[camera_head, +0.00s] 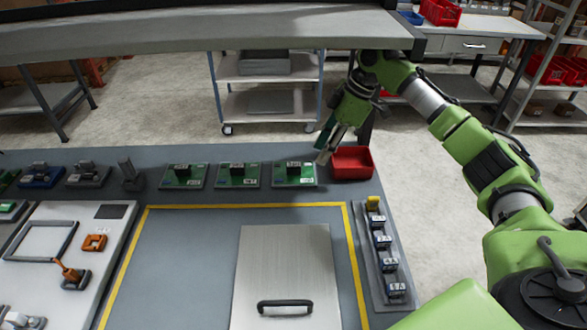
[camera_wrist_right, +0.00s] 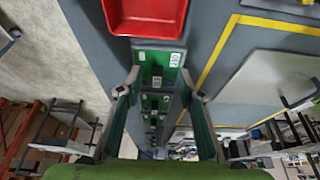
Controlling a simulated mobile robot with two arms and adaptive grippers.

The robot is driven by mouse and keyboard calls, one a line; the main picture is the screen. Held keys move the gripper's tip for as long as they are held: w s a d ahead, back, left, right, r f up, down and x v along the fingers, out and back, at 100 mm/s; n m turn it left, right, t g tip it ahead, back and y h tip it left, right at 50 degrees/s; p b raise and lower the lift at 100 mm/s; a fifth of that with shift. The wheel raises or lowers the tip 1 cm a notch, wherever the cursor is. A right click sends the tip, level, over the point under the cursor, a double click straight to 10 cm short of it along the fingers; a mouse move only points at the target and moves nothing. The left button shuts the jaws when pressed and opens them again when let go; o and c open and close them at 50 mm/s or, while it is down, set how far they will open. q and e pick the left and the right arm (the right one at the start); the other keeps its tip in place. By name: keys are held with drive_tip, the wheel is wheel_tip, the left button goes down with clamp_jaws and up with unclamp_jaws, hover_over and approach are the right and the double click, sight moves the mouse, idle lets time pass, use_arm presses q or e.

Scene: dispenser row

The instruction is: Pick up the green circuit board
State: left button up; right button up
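Three green circuit boards with dark raised parts stand in a row along the back edge of the grey table: the right one (camera_head: 294,174), the middle one (camera_head: 239,176) and the left one (camera_head: 184,177). My right gripper (camera_head: 326,148) is above the table's back edge, between the right board and the red bin, apart from the boards. In the right wrist view its fingers (camera_wrist_right: 160,75) are spread and empty, with the nearest green board (camera_wrist_right: 161,65) showing between them below and the others behind it. My left gripper is not in view.
A red bin (camera_head: 352,163) stands right of the boards. A dark connector strip (camera_head: 386,262) lies at the right, a metal plate with a black handle (camera_head: 286,270) in the yellow-lined area. Dark dispensers (camera_head: 88,175) stand left. A shelf edge (camera_head: 200,30) crosses above.

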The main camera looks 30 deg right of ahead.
sight(294, 165)
drive_tip(key=a, duration=0.1)
drive_tip(key=w+a, duration=0.1)
drive_tip(key=shift+w+a+f, duration=0.1)
drive_tip(key=shift+w+a, duration=0.2)
drive_tip(key=shift+w+a+p, duration=0.35)
drive_tip(key=shift+a+p, duration=0.1)
drive_tip(key=shift+a, duration=0.35)
drive_tip(key=x, duration=0.5)
drive_tip(key=shift+p, duration=0.4)
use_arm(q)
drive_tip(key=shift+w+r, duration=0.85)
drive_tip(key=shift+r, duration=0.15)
use_arm(e)
clamp_jaws()
